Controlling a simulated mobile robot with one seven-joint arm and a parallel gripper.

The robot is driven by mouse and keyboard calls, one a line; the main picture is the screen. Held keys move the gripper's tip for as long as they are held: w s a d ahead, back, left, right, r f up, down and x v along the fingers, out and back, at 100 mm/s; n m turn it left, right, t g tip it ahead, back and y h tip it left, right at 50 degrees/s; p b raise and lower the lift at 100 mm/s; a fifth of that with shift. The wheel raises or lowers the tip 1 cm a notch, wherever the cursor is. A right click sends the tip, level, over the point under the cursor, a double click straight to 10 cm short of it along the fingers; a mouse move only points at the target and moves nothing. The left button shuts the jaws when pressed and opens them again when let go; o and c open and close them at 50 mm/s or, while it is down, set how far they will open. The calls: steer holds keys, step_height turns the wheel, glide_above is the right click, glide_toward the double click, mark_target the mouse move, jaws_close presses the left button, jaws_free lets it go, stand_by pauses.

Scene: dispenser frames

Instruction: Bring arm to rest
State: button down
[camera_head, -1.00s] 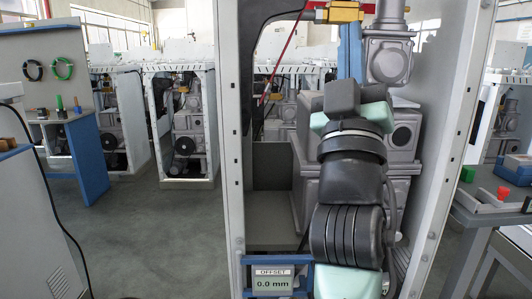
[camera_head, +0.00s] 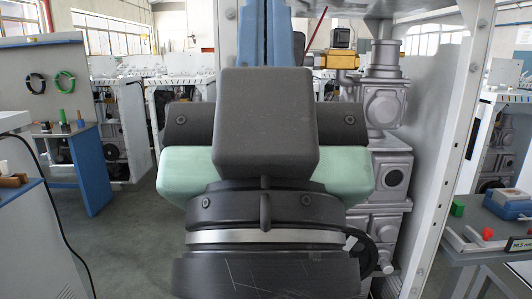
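My arm fills the middle of the view, with its dark block and pale green link close to the camera. My gripper (camera_head: 266,28) shows as blue fingers pointing up above the dark block, and their tips reach the top edge of the picture. The fingers lie close side by side, but I cannot tell whether they are open or shut. Nothing is visibly held in them. A yellow valve body (camera_head: 338,61) on the grey dispenser machinery (camera_head: 384,105) stands to the right of the fingers, apart from them. A thin red rod (camera_head: 316,28) rises beside the valve.
The white cabinet frame's right post (camera_head: 470,120) stands right of my arm. A side bench (camera_head: 478,243) with a blue box (camera_head: 508,203) and a green block (camera_head: 457,208) is at the far right.

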step_height(320, 180, up, 15)
steer(key=p, duration=1.3)
steer(key=shift+r, duration=0.2)
steer(key=c, duration=1.6)
jaws_free()
